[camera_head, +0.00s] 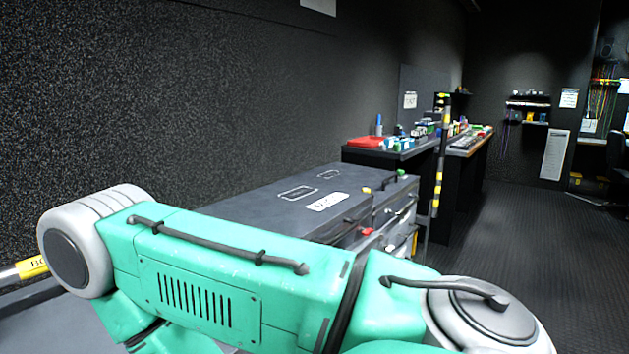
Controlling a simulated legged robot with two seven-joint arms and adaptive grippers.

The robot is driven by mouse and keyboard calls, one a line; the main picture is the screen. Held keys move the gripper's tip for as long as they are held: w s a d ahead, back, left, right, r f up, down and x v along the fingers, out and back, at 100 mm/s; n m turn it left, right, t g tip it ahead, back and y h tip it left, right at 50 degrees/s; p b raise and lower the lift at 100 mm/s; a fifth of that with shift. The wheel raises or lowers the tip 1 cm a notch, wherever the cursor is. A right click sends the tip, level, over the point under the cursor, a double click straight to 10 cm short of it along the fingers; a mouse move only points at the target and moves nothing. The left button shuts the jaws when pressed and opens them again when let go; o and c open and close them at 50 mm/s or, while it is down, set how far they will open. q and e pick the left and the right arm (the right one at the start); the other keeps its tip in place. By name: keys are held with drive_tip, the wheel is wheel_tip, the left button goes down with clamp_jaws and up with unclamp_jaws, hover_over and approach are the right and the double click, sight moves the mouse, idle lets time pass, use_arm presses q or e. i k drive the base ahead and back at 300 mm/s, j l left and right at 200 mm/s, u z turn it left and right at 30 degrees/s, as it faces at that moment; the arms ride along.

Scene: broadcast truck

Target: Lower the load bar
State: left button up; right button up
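At the lower left edge, a horizontal silver bar with a yellow section (30,268) shows, partly lettered. It looks like the load bar. Its right part is hidden behind my green and white arm, and its left end is out of the picture. My arm fills the bottom of the view from left to right, and I cannot tell which arm it is. No gripper shows, so I cannot see whether anything holds the bar.
Dark cases (270,208) with white labels stand along the wall behind my arm. A thin upright pole with yellow and black bands (438,185) stands beyond them. A cluttered bench (370,156) is behind it. The dark ribbed floor (520,260) at right is mostly clear.

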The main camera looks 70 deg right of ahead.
sight(434, 214)
drive_tip(key=z, duration=0.4)
drive_tip(key=l+z, duration=0.15)
drive_tip(key=z, duration=0.25)
drive_tip(key=l+z, duration=0.1)
drive_tip(key=z, duration=0.3)
drive_tip(key=k+l+z, duration=0.1)
drive_tip(key=z, duration=0.3)
drive_tip(key=l+z, duration=0.25)
drive_tip(key=i+l+z, duration=0.25)
drive_tip(key=l, duration=0.2)
drive_tip(key=l+z, duration=0.2)
drive_tip(key=l, duration=0.2)
drive_tip(key=i+l+z, duration=0.1)
drive_tip(key=l+z, duration=0.15)
drive_tip(key=i+l, duration=0.15)
drive_tip(key=l, duration=0.15)
drive_tip(key=i+l, duration=0.15)
drive_tip(key=l, duration=0.15)
drive_tip(key=i+l+u, duration=0.1)
drive_tip(key=i+l, duration=0.4)
drive_tip(key=l, duration=0.2)
drive_tip(key=i+l+u, duration=0.15)
drive_tip(key=l, duration=0.25)
drive_tip(key=i+l+u, duration=0.1)
drive_tip(key=i+l, duration=0.25)
drive_tip(key=i+l+u, duration=0.1)
drive_tip(key=l, duration=0.35)
drive_tip(key=i, duration=0.1)
